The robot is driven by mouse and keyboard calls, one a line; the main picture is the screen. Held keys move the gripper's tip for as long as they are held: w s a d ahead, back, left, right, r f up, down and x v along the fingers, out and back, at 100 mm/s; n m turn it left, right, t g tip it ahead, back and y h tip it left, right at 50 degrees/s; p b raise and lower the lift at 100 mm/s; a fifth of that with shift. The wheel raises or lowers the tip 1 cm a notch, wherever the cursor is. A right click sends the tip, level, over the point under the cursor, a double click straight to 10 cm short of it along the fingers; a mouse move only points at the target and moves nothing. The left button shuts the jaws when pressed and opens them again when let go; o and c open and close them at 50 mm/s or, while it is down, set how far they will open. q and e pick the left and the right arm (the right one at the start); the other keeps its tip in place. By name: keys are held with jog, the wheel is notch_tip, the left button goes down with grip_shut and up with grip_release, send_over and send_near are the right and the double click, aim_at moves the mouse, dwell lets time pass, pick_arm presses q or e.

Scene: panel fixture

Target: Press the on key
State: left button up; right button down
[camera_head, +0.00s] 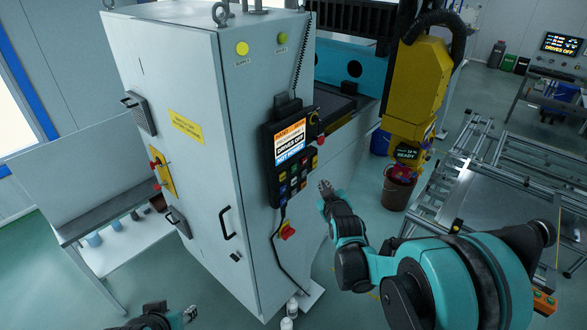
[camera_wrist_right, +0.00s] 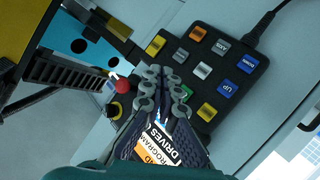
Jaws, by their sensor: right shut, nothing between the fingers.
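The black control pendant (camera_head: 270,168) hangs on the grey cabinet's side, its screen lit above several coloured keys. In the right wrist view, its keypad (camera_wrist_right: 172,74) shows yellow, orange, grey and blue keys. A green key (camera_wrist_right: 187,91) lies beside the fingertips, partly covered. I cannot read an "on" label on any key. My right gripper (camera_head: 325,188) is shut and empty, just right of the keypad in the head view. Its fingers (camera_wrist_right: 166,82) overlap the keypad's edge in the wrist view; contact cannot be told. My left gripper (camera_head: 190,313) shows only partly at the bottom edge.
A red knob (camera_wrist_right: 123,86) sits beside the keypad. The cabinet has a door handle (camera_head: 228,222). A yellow robot arm (camera_head: 418,90) and a brown bucket (camera_head: 397,190) stand to the right.

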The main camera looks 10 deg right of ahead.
aim_at(297, 169)
jog(key=shift+w, duration=0.1)
jog(key=w+a, duration=0.5)
jog(key=w, duration=0.1)
jog(key=shift+w+a, duration=0.2)
jog(key=shift+w, duration=0.2)
dwell(0.3)
dwell(1.2)
jog(key=shift+w+a, duration=0.3)
jog(key=shift+w, duration=0.05)
jog(key=shift+w+a, duration=0.25)
jog(key=shift+w, duration=0.05)
dwell(0.7)
jog(key=shift+s+d+b, duration=0.15)
jog(key=shift+b, duration=0.15)
jog(key=shift+s+d, duration=0.4)
jog(key=shift+s, duration=0.15)
